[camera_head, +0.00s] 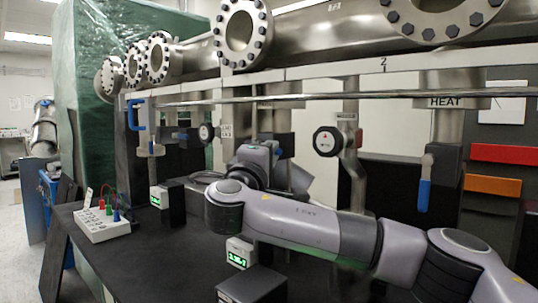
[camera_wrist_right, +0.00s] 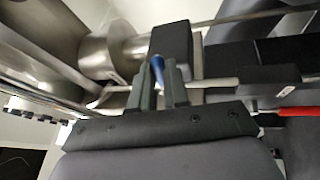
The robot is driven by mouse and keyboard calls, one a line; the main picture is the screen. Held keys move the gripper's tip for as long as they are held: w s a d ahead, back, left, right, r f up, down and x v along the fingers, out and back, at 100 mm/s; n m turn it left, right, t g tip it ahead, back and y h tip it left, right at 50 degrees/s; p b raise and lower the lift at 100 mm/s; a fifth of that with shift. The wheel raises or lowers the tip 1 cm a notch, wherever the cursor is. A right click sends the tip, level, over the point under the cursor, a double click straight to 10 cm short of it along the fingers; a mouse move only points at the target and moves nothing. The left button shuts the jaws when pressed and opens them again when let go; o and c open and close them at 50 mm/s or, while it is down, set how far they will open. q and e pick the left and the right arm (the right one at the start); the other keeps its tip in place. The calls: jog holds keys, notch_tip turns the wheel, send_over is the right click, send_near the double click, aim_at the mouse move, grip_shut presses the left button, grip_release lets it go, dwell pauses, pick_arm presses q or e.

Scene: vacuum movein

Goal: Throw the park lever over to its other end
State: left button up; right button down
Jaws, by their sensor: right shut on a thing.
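My right gripper (camera_wrist_right: 164,80) is shut on a blue-handled lever (camera_wrist_right: 158,68), which shows between its two fingers in front of a dark block on a steel pipe. In the head view my right arm reaches in from the right and bends back to the pipework. There the gripper (camera_head: 276,146) is at the dark valve block, and only a little blue of the lever shows. No readable park label shows, and the lever's end positions are hidden. My left gripper is not in view.
Another blue-handled lever (camera_head: 424,190) hangs down under the HEAT label at right. A white box with coloured plugs (camera_head: 102,222) and small green displays (camera_head: 239,254) are on the black bench (camera_head: 160,262). Large flanged pipes run above.

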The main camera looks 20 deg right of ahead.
jog(key=m+h+b, duration=0.1)
jog(key=b, duration=0.1)
jog(key=f+m+h+b, duration=0.1)
jog(key=m+b, duration=0.1)
jog(key=f+m+b, duration=0.1)
jog(key=m+b, duration=0.1)
jog(key=b, duration=0.1)
jog(key=shift+w+a+h, duration=0.35)
jog(key=shift+w+h, duration=0.05)
jog(key=c, duration=1.1)
grip_release()
jog(key=shift+f, duration=0.1)
jog(key=shift+f, duration=0.1)
